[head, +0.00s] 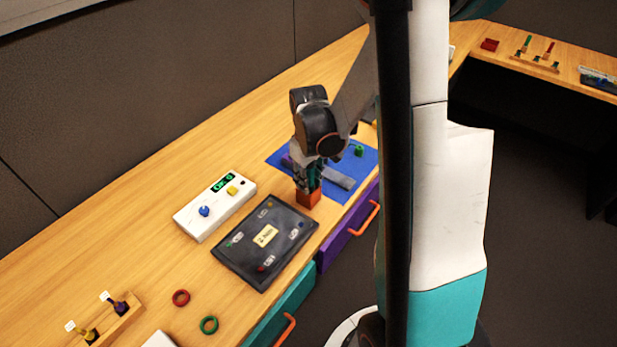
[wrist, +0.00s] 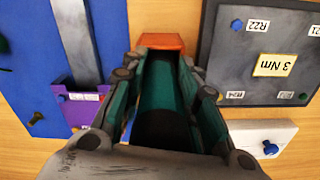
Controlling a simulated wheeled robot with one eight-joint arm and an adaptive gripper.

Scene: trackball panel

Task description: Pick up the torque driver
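The torque driver appears as a dark teal and black upright handle (wrist: 160,88) between my gripper's fingers in the wrist view. Its lower end meets an orange-red block (wrist: 161,41), which also shows in the head view (head: 307,197) on the bench beside the black panel. My gripper (head: 308,181) points down just above the block, and its fingertips (wrist: 161,76) stand on either side of the handle. The fingers are apart, but whether they press on the handle is unclear. The fingers hide most of the driver in the head view.
A black panel (head: 234,254) with a yellow "3 Nm" label lies close beside the block. A white box (head: 190,225) with a display and a blue knob stands behind the panel. Drawers line the front edge.

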